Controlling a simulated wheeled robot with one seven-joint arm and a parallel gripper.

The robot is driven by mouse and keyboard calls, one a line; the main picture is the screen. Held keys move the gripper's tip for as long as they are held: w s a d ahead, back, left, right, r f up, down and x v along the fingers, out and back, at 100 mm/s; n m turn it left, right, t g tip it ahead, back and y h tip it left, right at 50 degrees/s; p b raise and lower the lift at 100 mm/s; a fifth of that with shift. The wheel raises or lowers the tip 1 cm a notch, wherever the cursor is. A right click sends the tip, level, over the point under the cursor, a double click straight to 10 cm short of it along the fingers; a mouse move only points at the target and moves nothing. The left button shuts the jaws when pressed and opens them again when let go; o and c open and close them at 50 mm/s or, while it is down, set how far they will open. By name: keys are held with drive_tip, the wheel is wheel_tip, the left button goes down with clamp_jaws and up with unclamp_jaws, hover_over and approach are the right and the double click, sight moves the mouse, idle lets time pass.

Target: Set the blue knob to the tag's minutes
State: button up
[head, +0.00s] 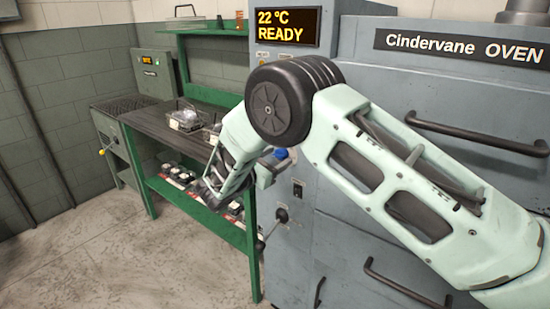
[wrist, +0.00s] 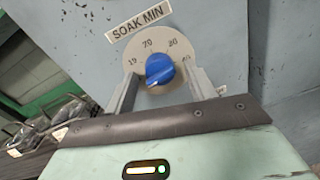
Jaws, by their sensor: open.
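The blue knob (wrist: 159,69) sits on a pale round dial under a "SOAK MIN" label (wrist: 138,20) in the wrist view. A small white mark shows at the knob's lower left edge. In the head view the knob (head: 281,153) is a small blue patch just past my wrist. No tag with readable minutes shows.
The grey oven (head: 330,222) fills the right, with a display (head: 287,26) reading "22 ºC READY". Wire baskets (head: 186,119) stand on a green-framed bench (head: 150,128) to the left. A dark lever (head: 281,215) juts below the knob. Floor at left is clear.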

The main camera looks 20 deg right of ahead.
drive_tip(key=c, duration=0.9)
drive_tip(key=shift+c, duration=0.2)
drive_tip(key=shift+a+f+m+b, duration=0.1)
drive_tip(key=shift+m+b, duration=0.3)
drive_tip(key=shift+b, duration=0.15)
drive_tip(key=shift+m+b, duration=0.6)
drive_tip(key=shift+b, duration=0.25)
drive_tip(key=m+b, duration=0.3)
drive_tip(key=b, duration=0.1)
drive_tip(key=m+b, duration=0.3)
drive_tip(key=shift+r+m+y+b, duration=0.25)
drive_tip(key=shift+m+y+b, duration=0.15)
drive_tip(key=shift+m+b, duration=0.4)
drive_tip(key=shift+r, duration=0.1)
